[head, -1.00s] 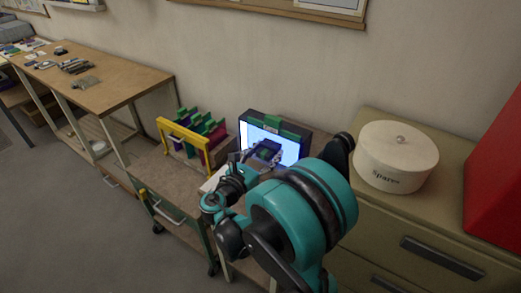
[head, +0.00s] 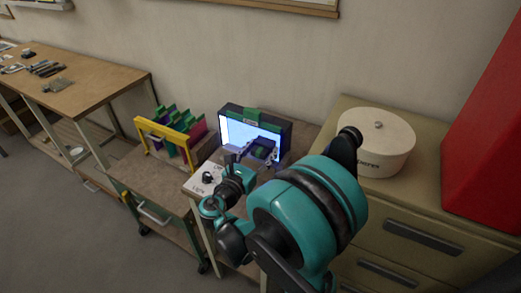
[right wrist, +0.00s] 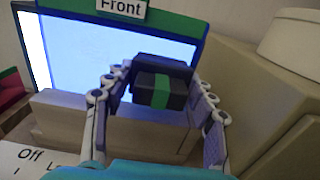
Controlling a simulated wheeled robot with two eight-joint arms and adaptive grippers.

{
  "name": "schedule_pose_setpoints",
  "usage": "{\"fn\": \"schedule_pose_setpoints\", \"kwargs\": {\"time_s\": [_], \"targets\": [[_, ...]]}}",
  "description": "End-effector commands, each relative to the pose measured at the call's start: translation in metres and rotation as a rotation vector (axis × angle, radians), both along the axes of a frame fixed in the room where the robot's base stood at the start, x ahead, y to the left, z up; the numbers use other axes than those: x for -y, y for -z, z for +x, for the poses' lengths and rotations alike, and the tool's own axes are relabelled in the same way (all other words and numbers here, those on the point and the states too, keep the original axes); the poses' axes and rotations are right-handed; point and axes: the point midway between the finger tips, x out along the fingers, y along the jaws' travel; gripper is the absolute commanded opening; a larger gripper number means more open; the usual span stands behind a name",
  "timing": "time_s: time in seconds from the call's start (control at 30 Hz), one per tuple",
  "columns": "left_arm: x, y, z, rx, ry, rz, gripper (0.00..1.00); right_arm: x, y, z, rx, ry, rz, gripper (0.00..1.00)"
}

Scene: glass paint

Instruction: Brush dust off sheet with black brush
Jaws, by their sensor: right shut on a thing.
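The black brush (head: 262,150), a dark block with a green band, is between the fingers of my right gripper (head: 258,155). It also shows in the right wrist view (right wrist: 162,92), with a finger on either side. My right gripper is shut on it, in front of a bright lit panel (head: 236,134) in a dark frame. A sheet on the panel, and any dust, cannot be made out. The brush hides part of the panel's lower right. My left gripper is not in view.
A rack of coloured boards (head: 165,137) with a yellow front stands left of the panel. A small black knob (head: 207,177) sits by an "Off" marking at the table's front. A round white container (head: 375,150) stands on the drawer cabinet at right, near a red block (head: 490,140).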

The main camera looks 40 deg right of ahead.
Motion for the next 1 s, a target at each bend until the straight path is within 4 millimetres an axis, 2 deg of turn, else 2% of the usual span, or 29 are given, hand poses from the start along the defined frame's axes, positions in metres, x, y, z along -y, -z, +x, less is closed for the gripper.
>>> {"fn": "schedule_pose_setpoints", "kwargs": {"time_s": [0.3, 0.57, 1.0], "targets": [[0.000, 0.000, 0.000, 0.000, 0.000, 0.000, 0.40, -0.010, 0.000, 0.028, 0.000, -0.002, 0.000, 0.21], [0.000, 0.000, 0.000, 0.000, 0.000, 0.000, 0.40, -0.013, 0.000, 0.037, 0.000, -0.002, 0.000, 0.21], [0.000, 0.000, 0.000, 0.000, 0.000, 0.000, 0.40, -0.028, 0.000, 0.067, 0.000, -0.001, 0.000, 0.21]]}}
